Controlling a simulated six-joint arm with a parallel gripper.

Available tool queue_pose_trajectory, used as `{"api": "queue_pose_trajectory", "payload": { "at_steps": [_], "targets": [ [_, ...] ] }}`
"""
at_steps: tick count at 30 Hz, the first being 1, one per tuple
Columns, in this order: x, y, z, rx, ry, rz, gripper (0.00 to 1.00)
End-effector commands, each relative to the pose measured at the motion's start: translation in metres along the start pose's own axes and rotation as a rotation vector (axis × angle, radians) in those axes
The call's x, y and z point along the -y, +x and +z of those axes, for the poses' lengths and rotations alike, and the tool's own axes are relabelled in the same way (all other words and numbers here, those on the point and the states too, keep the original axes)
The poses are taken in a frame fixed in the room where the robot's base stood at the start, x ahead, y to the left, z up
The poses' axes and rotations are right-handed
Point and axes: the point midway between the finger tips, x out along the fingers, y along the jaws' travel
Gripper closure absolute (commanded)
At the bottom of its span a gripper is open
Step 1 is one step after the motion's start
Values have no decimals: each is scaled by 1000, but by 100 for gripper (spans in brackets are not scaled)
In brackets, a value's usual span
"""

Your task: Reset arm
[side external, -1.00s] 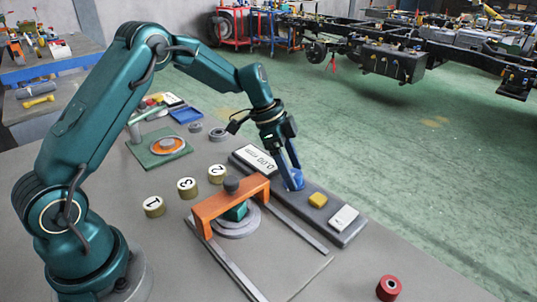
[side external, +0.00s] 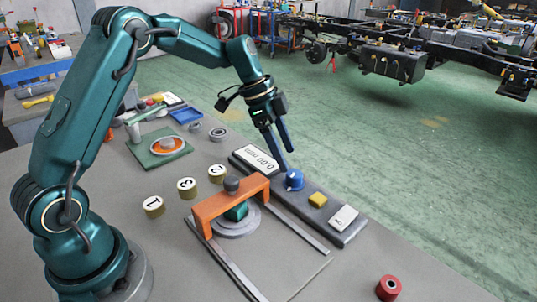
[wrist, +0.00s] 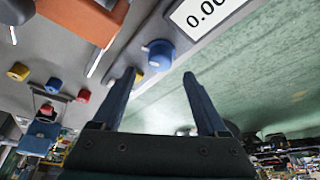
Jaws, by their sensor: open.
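My gripper (side external: 276,158) is open and empty in the side view, hanging just above the blue knob (side external: 294,180) of the grey control panel (side external: 335,233). In the wrist view the two fingers of my gripper (wrist: 160,88) stand apart, with nothing between them. The blue knob shows ahead of the fingers in the wrist view (wrist: 158,54), apart from them. The panel also carries a display (side external: 257,159) reading 0.00 mm, a yellow button (side external: 318,200) and a white button (side external: 344,217).
An orange bridge (side external: 215,203) on rails stands over a round plate just left of the panel. A red roller (side external: 388,288) lies at front right. A green fixture (side external: 160,150) stands at the back.

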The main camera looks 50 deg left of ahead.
Motion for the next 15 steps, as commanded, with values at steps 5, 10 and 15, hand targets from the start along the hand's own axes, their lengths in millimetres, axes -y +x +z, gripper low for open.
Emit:
{"api": "queue_pose_trajectory", "payload": {
  "at_steps": [5,10,15],
  "targets": [
    [-3,-25,-20,-28,52,-57,24],
    [-31,-70,-41,-42,122,-138,24],
    [-72,-106,-42,-42,78,-205,24]
  ]
}}
